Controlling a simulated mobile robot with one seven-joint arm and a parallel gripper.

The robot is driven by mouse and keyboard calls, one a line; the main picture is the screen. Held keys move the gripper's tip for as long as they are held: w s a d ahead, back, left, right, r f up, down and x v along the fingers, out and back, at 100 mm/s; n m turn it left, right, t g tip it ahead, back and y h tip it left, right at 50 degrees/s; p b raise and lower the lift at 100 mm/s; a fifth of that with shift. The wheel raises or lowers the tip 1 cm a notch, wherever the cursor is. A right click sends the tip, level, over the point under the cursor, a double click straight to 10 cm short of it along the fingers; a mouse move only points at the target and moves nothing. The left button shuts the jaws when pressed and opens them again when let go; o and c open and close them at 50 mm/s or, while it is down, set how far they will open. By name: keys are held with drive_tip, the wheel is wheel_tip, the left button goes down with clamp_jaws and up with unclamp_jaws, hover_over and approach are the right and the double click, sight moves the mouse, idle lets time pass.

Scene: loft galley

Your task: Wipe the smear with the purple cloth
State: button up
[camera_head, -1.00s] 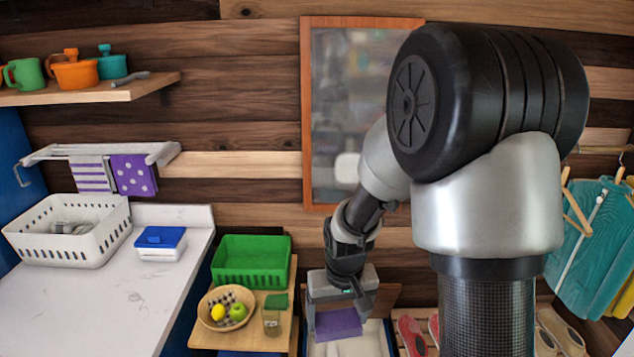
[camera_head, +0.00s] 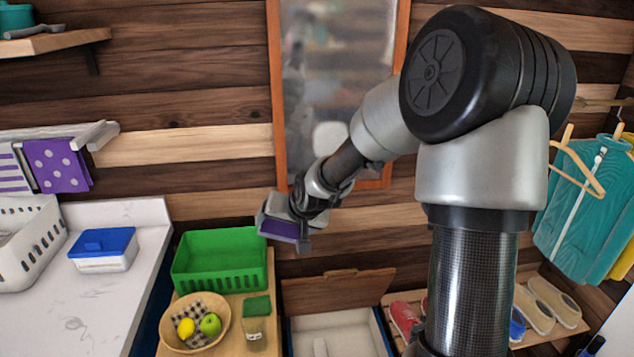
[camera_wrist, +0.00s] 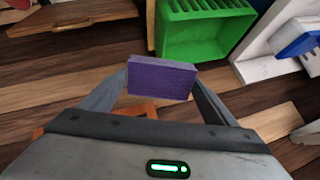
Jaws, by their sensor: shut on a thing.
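My gripper (camera_head: 287,226) is shut on a folded purple cloth (camera_head: 278,231). It holds the cloth in the air in front of the wooden wall, below the framed mirror's lower left corner. In the wrist view the cloth (camera_wrist: 162,78) is a flat purple block between both fingers, touching no surface that I can see. Small grey marks (camera_head: 73,323) show on the white marble counter (camera_head: 120,262) at the left; I cannot tell whether they are the smear or veining. A pale patch (camera_head: 331,136) shows in the mirror (camera_head: 300,30), perhaps a reflection.
A green basket (camera_head: 221,262) and a fruit bowl (camera_head: 196,338) stand on a low wooden stand, left of my gripper. A blue-lidded box (camera_head: 103,250) and a white basket (camera_head: 28,245) are on the counter. An open bin (camera_head: 338,325) lies below. Purple towels (camera_head: 58,166) hang left.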

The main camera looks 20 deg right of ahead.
drive_tip(key=shift+w+d+r+m+t+h+b, duration=1.15)
drive_tip(key=shift+w+d+r+t+b, duration=0.55)
drive_tip(key=shift+w+d, duration=0.45)
drive_tip(key=shift+w+d+r+m+t+h+b, duration=1.25)
drive_tip(key=shift+w+d+t+b, duration=0.6)
drive_tip(key=shift+w, duration=0.35)
drive_tip(key=shift+w+d+r+m+t+h+b, duration=1.05)
drive_tip(key=shift+w+d+r+t+b, duration=0.7)
drive_tip(key=shift+w+d, duration=0.45)
drive_tip(key=shift+f, duration=0.1)
drive_tip(key=shift+b+x, duration=0.35)
drive_tip(key=shift+x, duration=0.6)
drive_tip(key=shift+f, duration=0.2)
